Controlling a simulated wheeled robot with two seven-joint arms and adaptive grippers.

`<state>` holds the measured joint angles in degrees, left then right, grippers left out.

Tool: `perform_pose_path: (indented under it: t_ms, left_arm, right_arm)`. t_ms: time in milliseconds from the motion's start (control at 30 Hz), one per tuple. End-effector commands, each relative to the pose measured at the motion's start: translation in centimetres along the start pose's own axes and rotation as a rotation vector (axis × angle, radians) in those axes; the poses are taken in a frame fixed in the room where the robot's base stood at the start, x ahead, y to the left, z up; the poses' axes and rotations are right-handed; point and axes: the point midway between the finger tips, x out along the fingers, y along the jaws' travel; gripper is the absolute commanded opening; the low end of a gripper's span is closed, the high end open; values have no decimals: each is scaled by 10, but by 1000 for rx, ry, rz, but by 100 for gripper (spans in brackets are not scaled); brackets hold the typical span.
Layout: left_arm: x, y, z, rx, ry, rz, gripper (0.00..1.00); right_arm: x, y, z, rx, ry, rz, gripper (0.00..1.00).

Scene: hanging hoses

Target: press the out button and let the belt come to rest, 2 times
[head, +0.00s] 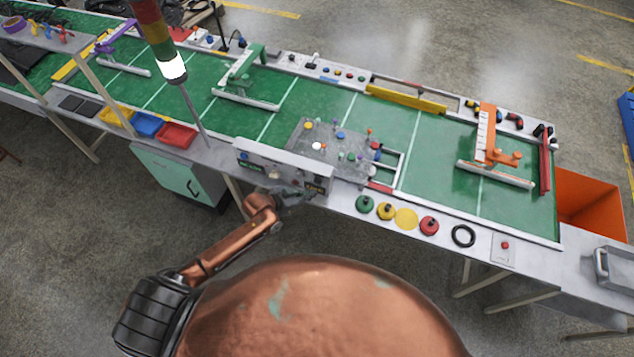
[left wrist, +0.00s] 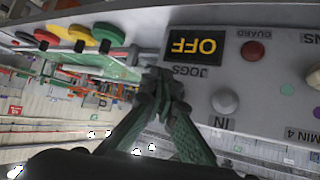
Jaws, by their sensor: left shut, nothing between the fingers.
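The control panel (head: 290,160) stands at the near edge of the green belt (head: 340,115). In the left wrist view the panel face (left wrist: 290,60) appears upside down, with a yellow OFF display (left wrist: 196,46), a JOGS label and a pale grey button (left wrist: 224,101) marked IN. I cannot see an out button; the fingers may cover it. My left gripper (head: 298,195) is shut and empty at the right end of the panel front. In the left wrist view its fingertips (left wrist: 158,80) are beside the JOGS label; I cannot tell whether they touch the panel. My right gripper is not in view.
A red GUARD button (left wrist: 253,50) is close to the OFF display. Green, yellow and red knobs (head: 428,226) and a black ring (head: 463,236) line the belt's near edge. A signal tower (head: 165,45) stands left. An orange bin (head: 590,200) is beyond the belt's right end.

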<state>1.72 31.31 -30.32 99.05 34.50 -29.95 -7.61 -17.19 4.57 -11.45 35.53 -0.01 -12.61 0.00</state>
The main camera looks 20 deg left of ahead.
Motion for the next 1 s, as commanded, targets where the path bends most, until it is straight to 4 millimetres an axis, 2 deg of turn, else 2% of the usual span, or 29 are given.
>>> perform_pose_path:
  t_ms: [100, 333, 1000]
  left_arm:
    - [-10, 6, 4, -1, -2, 1, 0]
    - [-23, 16, 14, 0, -1, 1, 0]
    - [-24, 18, 17, 0, 0, 1, 0]
  right_arm:
    - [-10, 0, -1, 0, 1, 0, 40]
    - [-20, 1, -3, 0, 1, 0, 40]
    - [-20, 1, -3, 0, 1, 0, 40]
